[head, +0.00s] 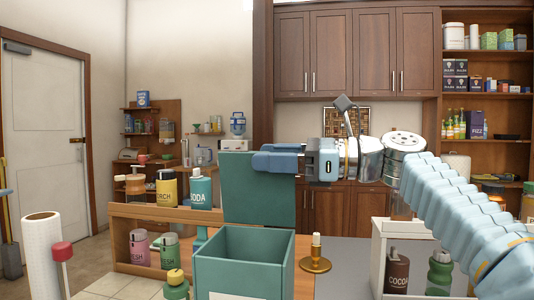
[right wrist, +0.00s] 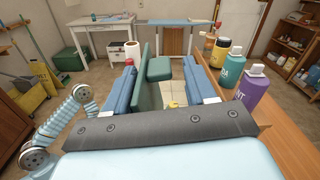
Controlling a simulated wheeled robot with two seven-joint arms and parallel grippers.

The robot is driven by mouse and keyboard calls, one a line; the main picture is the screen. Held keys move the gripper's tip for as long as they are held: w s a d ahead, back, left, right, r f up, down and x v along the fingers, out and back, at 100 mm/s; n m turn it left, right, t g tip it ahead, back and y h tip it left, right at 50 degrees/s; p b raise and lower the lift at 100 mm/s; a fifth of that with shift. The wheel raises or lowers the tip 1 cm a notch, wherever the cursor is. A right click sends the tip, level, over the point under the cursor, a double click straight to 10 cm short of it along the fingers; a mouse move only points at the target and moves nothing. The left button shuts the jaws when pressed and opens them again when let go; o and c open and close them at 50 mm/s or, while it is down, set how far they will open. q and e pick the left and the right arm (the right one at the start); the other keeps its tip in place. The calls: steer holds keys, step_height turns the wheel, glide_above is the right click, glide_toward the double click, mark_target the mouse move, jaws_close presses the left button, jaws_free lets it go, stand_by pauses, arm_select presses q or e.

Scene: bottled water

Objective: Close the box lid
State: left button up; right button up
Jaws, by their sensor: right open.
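The green box (head: 243,268) stands at the table's front, its open top facing up. Its lid (head: 250,205) stands upright at the box's far side. My right gripper (head: 275,160) reaches in from the right at the lid's upper right edge, level and pointing left. In the right wrist view, the lid (right wrist: 147,88) shows almost edge-on between the two blue fingers (right wrist: 160,92), nearer the left finger. The gripper is open with the lid between its fingers; whether either finger touches it I cannot tell. My left gripper is in neither view.
A wooden rack with several bottles stands behind and left of the box, including a teal soda bottle (head: 199,190) and a yellow bottle (head: 166,188). A white crate (head: 378,255) with bottles stands at right. A paper roll (head: 42,255) and brass candlestick (head: 316,262) flank the box.

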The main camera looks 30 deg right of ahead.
steer(key=shift+w+a, duration=0.35)
steer(key=shift+a, duration=0.15)
jaws_close()
